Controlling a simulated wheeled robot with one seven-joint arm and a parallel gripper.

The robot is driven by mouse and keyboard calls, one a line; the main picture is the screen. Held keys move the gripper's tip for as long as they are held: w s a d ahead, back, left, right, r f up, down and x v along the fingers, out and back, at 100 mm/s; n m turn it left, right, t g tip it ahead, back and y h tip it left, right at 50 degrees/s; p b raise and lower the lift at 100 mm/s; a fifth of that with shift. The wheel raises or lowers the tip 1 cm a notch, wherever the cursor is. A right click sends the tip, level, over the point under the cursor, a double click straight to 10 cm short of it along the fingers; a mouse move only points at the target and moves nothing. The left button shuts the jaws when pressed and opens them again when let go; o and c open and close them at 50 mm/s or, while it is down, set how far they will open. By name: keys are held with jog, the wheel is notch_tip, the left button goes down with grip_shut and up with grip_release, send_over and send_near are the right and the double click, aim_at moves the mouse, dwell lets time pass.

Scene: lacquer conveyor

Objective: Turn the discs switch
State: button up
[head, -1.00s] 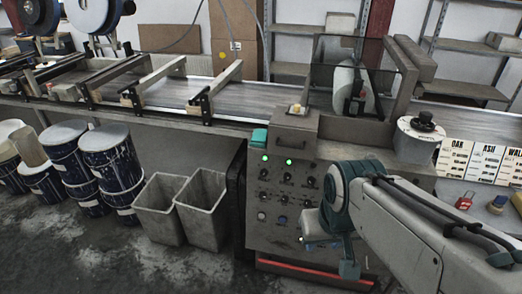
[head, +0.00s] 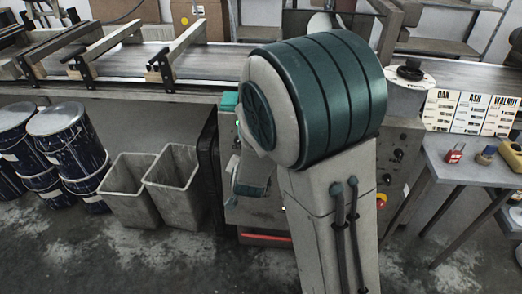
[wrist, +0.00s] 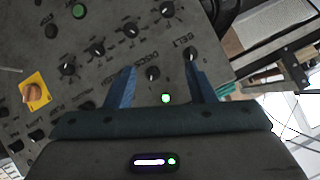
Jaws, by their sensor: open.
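The grey control panel (wrist: 110,75) fills much of the wrist view, turned so its lettering is tilted. A small black knob (wrist: 152,73) beside the DISCS label appears between my fingertips. My gripper (wrist: 160,68) is open, with its blue fingers pointing at the panel. I cannot tell whether either finger touches the knob. A lit green lamp (wrist: 165,98) shows between the fingers, nearer the palm. The BELT knob (wrist: 190,55) is close by the right fingertip. In the head view my arm covers most of the panel (head: 402,150) and the DISCS knob.
Other black knobs (wrist: 130,30) crowd the panel. A green button (wrist: 78,11) and an orange knob on a yellow plate (wrist: 33,92) are farther left. Two grey bins (head: 128,190) stand left of the panel. A side table (head: 450,175) is at right; the conveyor (head: 190,72) runs behind.

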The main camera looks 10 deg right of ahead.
notch_tip(320, 180, down, 6)
jog(key=w+d+m+t+h+b, duration=0.1)
jog(key=w+t+h+b, duration=0.1)
jog(key=t+h+b, duration=0.15)
jog(key=w+d+t+h, duration=0.2)
jog(key=w+d, duration=0.4)
jog(key=w, duration=0.6)
jog(key=shift+r+t+h, duration=0.25)
jog(key=shift+t+h, duration=0.1)
jog(key=shift+h, duration=0.2)
jog(key=c, duration=1)
